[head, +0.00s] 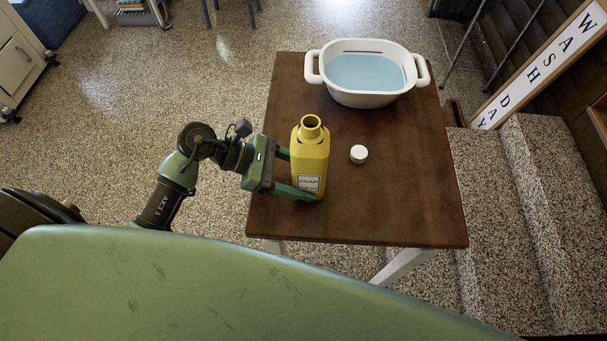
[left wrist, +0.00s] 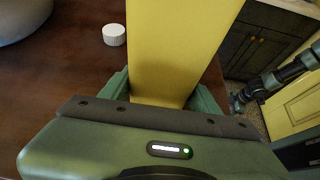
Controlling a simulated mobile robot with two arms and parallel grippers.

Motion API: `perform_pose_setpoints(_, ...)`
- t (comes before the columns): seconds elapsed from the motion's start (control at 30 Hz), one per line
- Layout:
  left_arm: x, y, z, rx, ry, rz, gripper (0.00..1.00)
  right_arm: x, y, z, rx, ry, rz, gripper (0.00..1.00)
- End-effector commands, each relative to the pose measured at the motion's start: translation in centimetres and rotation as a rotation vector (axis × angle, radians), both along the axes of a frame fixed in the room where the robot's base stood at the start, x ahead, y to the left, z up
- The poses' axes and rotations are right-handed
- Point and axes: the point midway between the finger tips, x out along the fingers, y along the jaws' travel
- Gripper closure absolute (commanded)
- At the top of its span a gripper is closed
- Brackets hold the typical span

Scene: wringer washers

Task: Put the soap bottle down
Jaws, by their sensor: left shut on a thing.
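The yellow soap bottle (head: 312,155) is upright, with an open neck and a white label near its lower end. My left gripper (head: 294,175) is shut on the bottle's lower part from the left. In the left wrist view the bottle (left wrist: 175,45) fills the space between the fingers (left wrist: 165,95). The bottle is over the left part of the brown table (head: 390,205). I cannot tell whether its base touches the tabletop. A dark arm part of mine (left wrist: 275,82) shows at the right of the left wrist view, its gripper too unclear to read.
A white round cap (head: 359,154) lies on the table right of the bottle. A white two-handled tub (head: 365,99) with blue liquid stands at the table's back. The front right of the tabletop is bare. Speckled steps (head: 500,210) adjoin on the right.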

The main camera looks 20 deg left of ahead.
Motion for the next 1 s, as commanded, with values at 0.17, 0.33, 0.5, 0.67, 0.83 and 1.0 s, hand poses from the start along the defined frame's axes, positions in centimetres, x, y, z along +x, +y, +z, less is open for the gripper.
perform_pose_setpoints(0.17, 0.0, 0.0, -0.3, 0.000, -0.001, 0.000, 1.00, -0.1, 0.1, -0.4, 0.001, 0.001, 0.001, 0.43)
perform_pose_setpoints(0.33, 0.0, 0.0, -0.3, 0.000, 0.000, 0.000, 0.17, -0.1, 0.1, -0.4, 0.002, 0.001, 0.002, 0.43)
perform_pose_setpoints(0.5, 0.0, 0.0, -0.2, 0.000, 0.000, 0.000, 0.17, -0.1, 0.3, -0.4, 0.003, 0.002, 0.002, 0.43)
perform_pose_setpoints(0.67, 0.0, 0.0, 0.0, 0.000, 0.000, 0.000, 0.17, -0.1, 0.5, -0.2, 0.006, 0.002, 0.002, 0.43)
perform_pose_setpoints(0.83, -0.3, 1.4, 0.5, 0.004, -0.001, 0.001, 0.17, -0.2, 0.6, -0.5, 0.007, 0.002, 0.002, 0.43)
perform_pose_setpoints(1.0, -1.2, 4.5, 2.2, 0.007, 0.000, 0.001, 0.17, -0.2, 0.5, -1.5, 0.007, 0.002, 0.002, 0.43)
